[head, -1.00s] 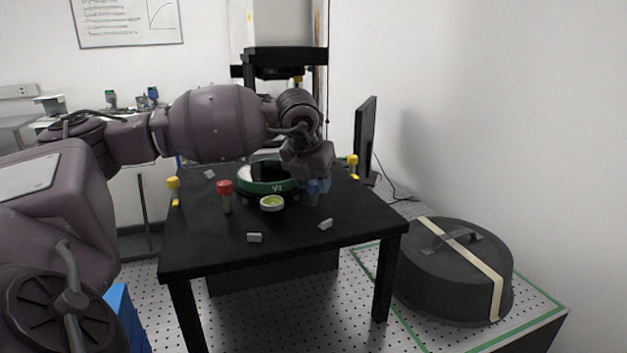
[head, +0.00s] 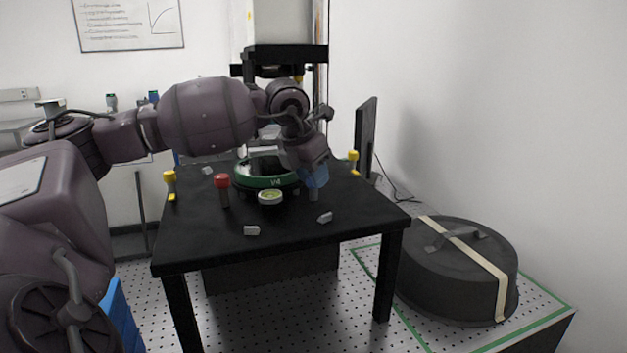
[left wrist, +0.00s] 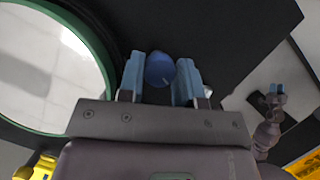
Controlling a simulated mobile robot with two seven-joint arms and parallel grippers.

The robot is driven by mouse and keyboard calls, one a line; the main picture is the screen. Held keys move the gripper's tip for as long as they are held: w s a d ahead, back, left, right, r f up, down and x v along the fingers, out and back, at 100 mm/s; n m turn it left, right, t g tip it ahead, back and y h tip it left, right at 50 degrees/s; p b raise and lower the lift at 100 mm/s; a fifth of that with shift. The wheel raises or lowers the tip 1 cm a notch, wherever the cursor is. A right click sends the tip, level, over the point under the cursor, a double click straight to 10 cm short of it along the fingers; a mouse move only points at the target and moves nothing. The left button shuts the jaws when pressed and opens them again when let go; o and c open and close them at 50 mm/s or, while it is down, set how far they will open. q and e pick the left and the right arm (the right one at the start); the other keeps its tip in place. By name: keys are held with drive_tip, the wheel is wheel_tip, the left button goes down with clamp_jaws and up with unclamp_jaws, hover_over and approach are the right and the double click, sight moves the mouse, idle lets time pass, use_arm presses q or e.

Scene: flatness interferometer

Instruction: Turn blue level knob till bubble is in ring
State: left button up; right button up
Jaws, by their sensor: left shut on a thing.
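The blue level knob (left wrist: 160,68) sits between my left gripper's two blue fingers in the left wrist view. My left gripper (head: 313,177) is shut on it at the right front of the green-rimmed round stage (head: 262,183). In the head view the fingers hide most of the knob, and its grey post shows below. The round bubble level (head: 270,198) is yellow-green and lies at the stage's front; its bubble is too small to place against the ring. My right gripper (left wrist: 276,95) seems to show small at the right of the left wrist view.
A red knob (head: 222,181) and a yellow knob (head: 169,178) stand left of the stage, another yellow knob (head: 353,156) at back right. Small grey blocks (head: 251,230) lie on the black table (head: 300,225). A monitor (head: 366,138) stands right; the table's front is mostly clear.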

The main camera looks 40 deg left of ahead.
use_arm(q)
drive_tip(key=shift+m+h, duration=0.3)
drive_tip(key=shift+m, duration=0.5)
drive_tip(key=o, duration=0.9)
drive_tip(key=shift+r, duration=0.15)
